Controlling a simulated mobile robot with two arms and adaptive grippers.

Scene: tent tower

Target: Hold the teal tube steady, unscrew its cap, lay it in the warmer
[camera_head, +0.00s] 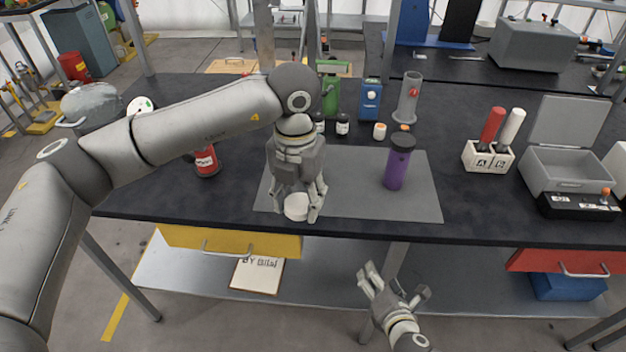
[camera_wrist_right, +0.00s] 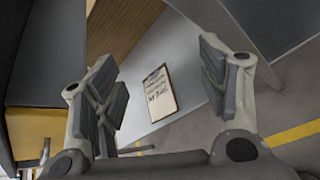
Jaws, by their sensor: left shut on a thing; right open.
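My left gripper (camera_head: 300,205) points down over the front of the grey mat (camera_head: 425,205) and is shut on a white round thing (camera_head: 296,207). Its fingers hide most of that thing, and I cannot tell whether it is a cap or part of a tube. No teal tube shows clearly. A purple tube (camera_head: 397,168) with a dark, orange-topped cap (camera_head: 403,139) stands upright on the mat, right of my left gripper. The grey box with a raised lid (camera_head: 565,170), seemingly the warmer, is at the right. My right gripper (camera_head: 393,285) is open and empty, below the table's front edge.
A white rack (camera_head: 488,157) holds a red and a white tube. Small jars, a blue device (camera_head: 370,98) and a grey cylinder (camera_head: 410,98) stand behind the mat. A red can (camera_head: 206,162) stands left. A clipboard (camera_wrist_right: 159,92) lies on the lower shelf.

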